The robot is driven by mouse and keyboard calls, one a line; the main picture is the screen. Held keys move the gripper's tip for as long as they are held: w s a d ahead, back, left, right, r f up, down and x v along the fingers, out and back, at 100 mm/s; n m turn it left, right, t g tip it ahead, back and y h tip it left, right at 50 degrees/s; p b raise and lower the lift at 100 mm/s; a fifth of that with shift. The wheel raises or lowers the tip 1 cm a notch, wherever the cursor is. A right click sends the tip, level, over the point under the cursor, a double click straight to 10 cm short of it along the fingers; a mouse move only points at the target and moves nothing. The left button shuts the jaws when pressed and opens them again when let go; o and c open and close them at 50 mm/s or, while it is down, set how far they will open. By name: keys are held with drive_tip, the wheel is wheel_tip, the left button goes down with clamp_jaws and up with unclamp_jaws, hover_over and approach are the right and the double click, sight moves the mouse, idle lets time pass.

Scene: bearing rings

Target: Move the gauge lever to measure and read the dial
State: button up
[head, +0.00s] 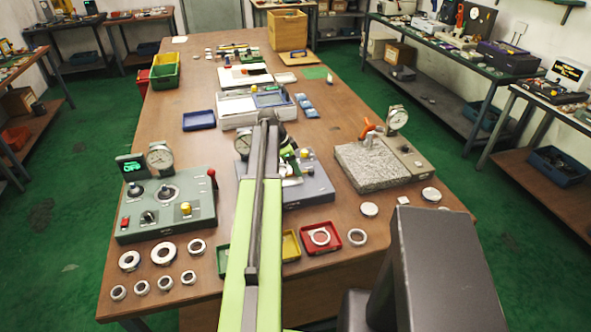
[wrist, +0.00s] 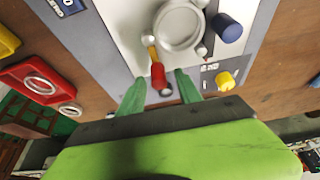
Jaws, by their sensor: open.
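In the wrist view, a lever with a red grip (wrist: 157,76) and a yellow-and-metal stem lies beside a round silver part (wrist: 180,26) on the pale plate of a grey gauge fixture (wrist: 95,45). My gripper (wrist: 161,90) is open, with its green fingertips on either side of the red grip; I cannot tell whether they touch it. In the head view, the fixture (head: 318,187) stands mid-table, largely behind my arm. Its dial (head: 242,143) is partly hidden by my arm, and its reading is too small to make out. The dial is outside the wrist view.
A blue knob (wrist: 228,28) and a yellow knob (wrist: 225,80) stand right of the lever. A control box with a dial (head: 165,205) is at left, and a granite stand with a dial (head: 372,165) at right. Red tray (head: 335,248) and loose rings (head: 162,252) lie in front.

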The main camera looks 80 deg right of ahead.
drive_tip(key=p+v, duration=1.6)
drive_tip(key=v, duration=0.1)
drive_tip(key=shift+r, duration=0.15)
